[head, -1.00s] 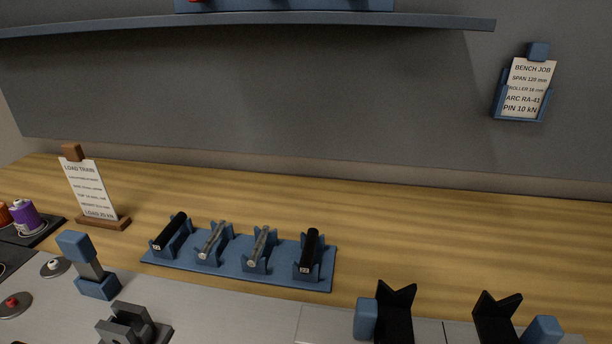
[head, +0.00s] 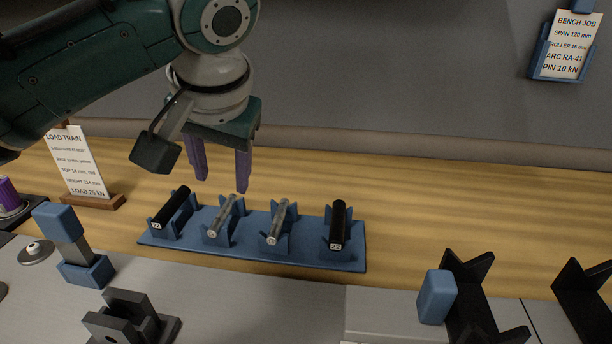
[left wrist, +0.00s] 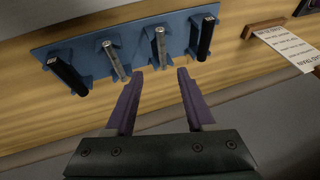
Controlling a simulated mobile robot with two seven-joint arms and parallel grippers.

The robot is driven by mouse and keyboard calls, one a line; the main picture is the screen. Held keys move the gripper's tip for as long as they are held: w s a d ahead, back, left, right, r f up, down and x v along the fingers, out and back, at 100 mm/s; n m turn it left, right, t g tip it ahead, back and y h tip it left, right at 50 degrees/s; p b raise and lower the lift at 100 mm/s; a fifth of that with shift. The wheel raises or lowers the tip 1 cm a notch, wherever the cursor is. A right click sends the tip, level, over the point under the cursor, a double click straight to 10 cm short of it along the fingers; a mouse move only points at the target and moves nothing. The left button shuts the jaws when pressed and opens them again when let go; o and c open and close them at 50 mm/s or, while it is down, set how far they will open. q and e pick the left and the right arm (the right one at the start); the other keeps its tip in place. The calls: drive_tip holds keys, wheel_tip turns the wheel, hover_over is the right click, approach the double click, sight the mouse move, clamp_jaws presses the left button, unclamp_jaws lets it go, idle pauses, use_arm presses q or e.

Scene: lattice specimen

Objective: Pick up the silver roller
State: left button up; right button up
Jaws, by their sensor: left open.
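Two silver rollers, the left one (head: 221,217) and the right one (head: 278,223), lie in the middle cradles of a blue rack (head: 300,263). My left gripper (head: 222,184) is open and empty, pointing down above and behind the left silver roller, apart from it. In the left wrist view the gripper (left wrist: 160,72) has that roller (left wrist: 160,44) lined up between its purple fingers, just beyond the tips. The other silver roller (left wrist: 115,60) is left of it there. My right gripper is not in view.
Black rollers lie in the rack's left (head: 172,208) and right (head: 338,225) end cradles. A load train card (head: 77,165) stands left of the rack. Black V-shaped supports (head: 470,300) stand at front right. Bare wood lies behind and right of the rack.

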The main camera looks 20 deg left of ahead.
use_arm(q)
hover_over(224, 212)
drive_tip(key=s+d, duration=0.2)
wheel_tip(224, 212, down, 4)
drive_tip(key=shift+w+f+b, duration=0.1)
drive_tip(key=shift+f+b, duration=0.1)
drive_tip(key=shift+b, duration=0.25)
drive_tip(key=b+x, duration=0.1)
drive_tip(key=x, duration=0.3)
drive_tip(key=shift+f, duration=0.25)
drive_tip(key=shift+a, duration=0.1)
drive_tip(key=shift+f, duration=0.25)
clamp_jaws()
